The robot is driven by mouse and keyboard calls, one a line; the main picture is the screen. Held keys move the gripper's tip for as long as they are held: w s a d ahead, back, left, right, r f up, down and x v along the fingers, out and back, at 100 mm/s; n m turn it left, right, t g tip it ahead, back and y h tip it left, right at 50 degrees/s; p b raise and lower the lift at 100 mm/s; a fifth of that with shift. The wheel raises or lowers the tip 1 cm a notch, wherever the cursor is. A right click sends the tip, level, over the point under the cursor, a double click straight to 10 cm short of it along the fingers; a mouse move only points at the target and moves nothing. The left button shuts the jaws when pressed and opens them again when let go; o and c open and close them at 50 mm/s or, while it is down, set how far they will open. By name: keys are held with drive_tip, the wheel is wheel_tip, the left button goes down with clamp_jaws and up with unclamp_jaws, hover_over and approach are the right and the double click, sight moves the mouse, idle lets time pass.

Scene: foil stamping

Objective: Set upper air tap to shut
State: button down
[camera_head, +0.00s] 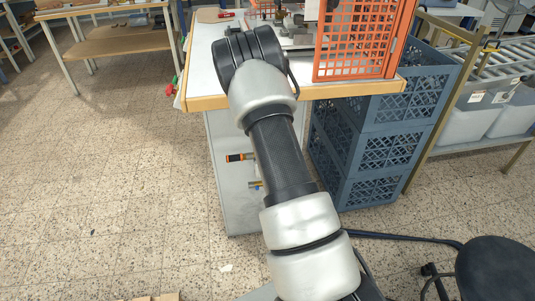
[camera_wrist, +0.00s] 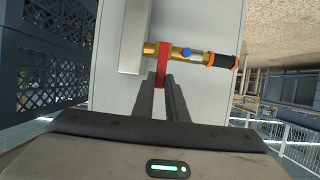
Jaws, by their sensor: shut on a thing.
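An air tap (camera_wrist: 181,50) with a brass body, a blue part and a black-and-orange end sits on a pale cabinet side in the wrist view. Its red lever (camera_wrist: 162,62) stands crosswise to the brass body. My gripper (camera_wrist: 162,84) is shut on the lever's near end, one dark finger on each side. In the head view, an orange-and-black tap end (camera_head: 240,157) shows on the cabinet, with a second small fitting (camera_head: 256,184) below it. My gripper and the lever are hidden there. I cannot tell from the wrist view alone which tap is held.
The cabinet (camera_head: 229,205) stands under a wood-edged table (camera_head: 205,103) carrying an orange crate (camera_head: 350,65). Stacked blue crates (camera_head: 385,150) stand close at its right. A black stool (camera_head: 495,265) is at lower right. The floor on the left is clear.

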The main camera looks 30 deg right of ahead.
drive_tip(key=shift+s+f, duration=0.1)
idle(0.3)
drive_tip(key=c, duration=1.8)
unclamp_jaws()
drive_tip(key=shift+o, duration=0.2)
drive_tip(key=p+v, duration=1)
drive_tip(key=v, duration=0.7)
drive_tip(key=shift+s+p, duration=0.15)
drive_tip(key=shift+p, duration=0.25)
drive_tip(key=shift+r, duration=0.25)
